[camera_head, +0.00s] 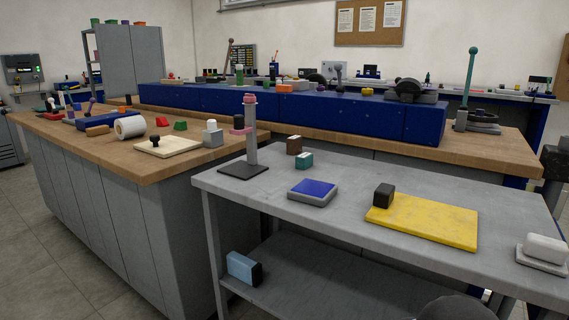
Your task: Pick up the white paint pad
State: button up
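A white rounded block (545,247) lies on a flat pale grey plate (541,263) at the right end of the grey metal cart top, close to the picture's right edge. It looks most like the white paint pad, but I cannot be sure. A flat cream board with a black knob (167,146) lies on the wooden bench at the left and is another pale pad-like thing. Nothing touches either of them from above. My gripper is not in view.
The cart top (355,214) also holds a yellow slab (430,224) with a black block, a blue-topped pad (313,189), a teal block (304,160) and a post on a dark base (250,140). A light blue block (242,267) sits on the lower shelf.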

aim_at(545, 254)
jog(key=l+z, duration=0.15)
jog(key=z, duration=1)
jog(key=u, duration=1.45)
jog(key=z, duration=0.95)
jog(key=k+l, duration=0.05)
